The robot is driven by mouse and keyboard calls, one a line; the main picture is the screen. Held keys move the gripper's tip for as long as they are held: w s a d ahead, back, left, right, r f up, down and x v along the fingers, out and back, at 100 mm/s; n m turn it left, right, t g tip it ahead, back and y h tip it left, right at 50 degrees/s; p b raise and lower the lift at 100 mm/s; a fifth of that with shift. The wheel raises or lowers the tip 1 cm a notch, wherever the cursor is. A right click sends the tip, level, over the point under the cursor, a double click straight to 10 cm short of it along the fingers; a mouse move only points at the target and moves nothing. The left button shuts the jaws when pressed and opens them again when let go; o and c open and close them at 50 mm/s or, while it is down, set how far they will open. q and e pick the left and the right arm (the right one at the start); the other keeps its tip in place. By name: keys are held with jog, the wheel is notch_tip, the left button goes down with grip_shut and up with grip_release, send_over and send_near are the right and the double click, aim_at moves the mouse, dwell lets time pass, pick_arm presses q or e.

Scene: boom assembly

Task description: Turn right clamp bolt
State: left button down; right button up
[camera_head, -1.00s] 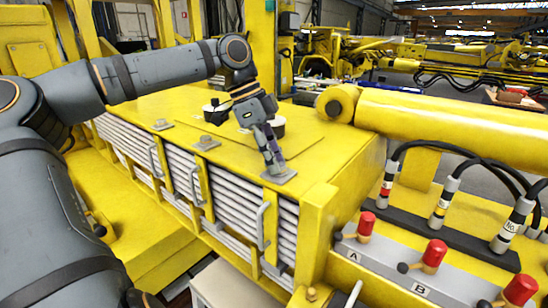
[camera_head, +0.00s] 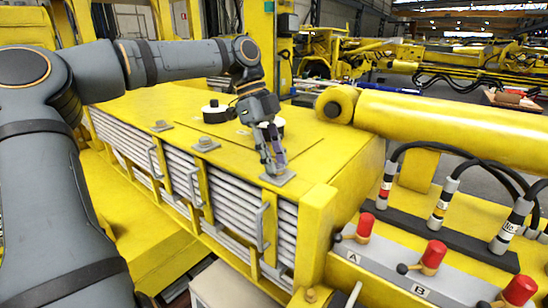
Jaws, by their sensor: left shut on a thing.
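The right clamp bolt sits on a grey square clamp plate (camera_head: 279,178) at the front right of the yellow box top (camera_head: 310,150). My left gripper (camera_head: 274,167) points down onto it, with its fingers closed around the bolt. The fingers hide most of the bolt. Two other clamp bolts show to the left on the same front edge, a middle one (camera_head: 206,143) and a left one (camera_head: 161,125), both on grey plates. My right gripper is not in this view.
Two round white-and-black parts stand on the box top behind my gripper, the left one (camera_head: 215,112) in the clear. A thick yellow cylinder (camera_head: 440,118) lies to the right. Black hoses and red-topped levers (camera_head: 433,253) stand at the lower right. Grey handles (camera_head: 261,228) stick out from the front.

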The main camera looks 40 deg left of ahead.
pick_arm(q)
jog(key=shift+w+r, duration=0.1)
jog(key=shift+r, duration=0.15)
jog(key=c, duration=1)
grip_release()
jog(key=shift+f, duration=0.1)
jog(key=shift+c, duration=0.2)
jog(key=v, duration=1.2)
